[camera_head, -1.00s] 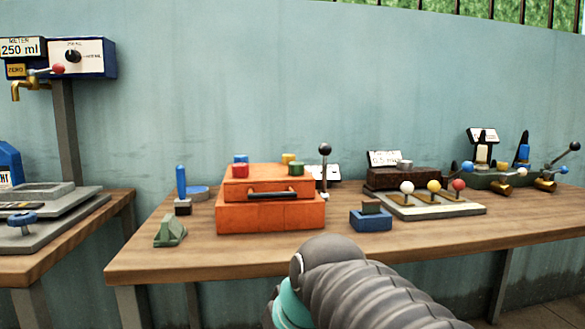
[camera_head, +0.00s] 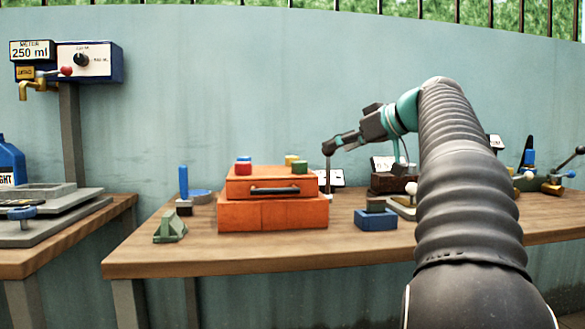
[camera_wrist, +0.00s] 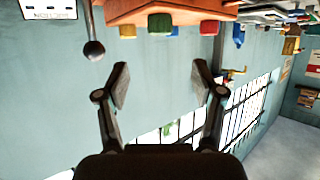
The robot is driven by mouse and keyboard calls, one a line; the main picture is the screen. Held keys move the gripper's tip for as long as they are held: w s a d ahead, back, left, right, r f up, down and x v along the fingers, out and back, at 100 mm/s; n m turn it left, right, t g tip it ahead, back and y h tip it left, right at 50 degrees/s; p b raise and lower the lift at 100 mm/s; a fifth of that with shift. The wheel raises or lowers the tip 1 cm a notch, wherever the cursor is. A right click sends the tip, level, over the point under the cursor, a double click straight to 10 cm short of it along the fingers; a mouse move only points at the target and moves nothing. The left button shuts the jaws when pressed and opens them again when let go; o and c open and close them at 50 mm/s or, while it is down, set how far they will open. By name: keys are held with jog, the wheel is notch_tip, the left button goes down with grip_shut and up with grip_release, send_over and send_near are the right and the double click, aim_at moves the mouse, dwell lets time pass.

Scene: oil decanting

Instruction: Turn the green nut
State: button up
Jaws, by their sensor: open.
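The green nut (camera_head: 299,167) sits on top of the orange toolbox (camera_head: 270,215), at its right front, close to a yellow nut (camera_head: 291,159). In the wrist view, which looks upside down, the green nut (camera_wrist: 160,22) hangs from the toolbox at the top, ahead of my fingers. My gripper (camera_head: 329,147) is open and empty, to the right of the green nut and higher than it. It also shows in the wrist view (camera_wrist: 160,82) with a wide gap between the fingers. Nothing touches the green nut.
An upright lever (camera_head: 328,177) stands right of the toolbox, just under my gripper; its dark ball (camera_wrist: 94,50) is left of my fingers in the wrist view. Red and blue nuts (camera_head: 243,166) sit on the toolbox's left. A blue block (camera_head: 376,220) stands in front right.

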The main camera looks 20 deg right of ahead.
aim_at(303, 161)
jog(key=x, duration=1.3)
jog(key=shift+w+a, duration=0.1)
jog(key=shift+w, duration=0.25)
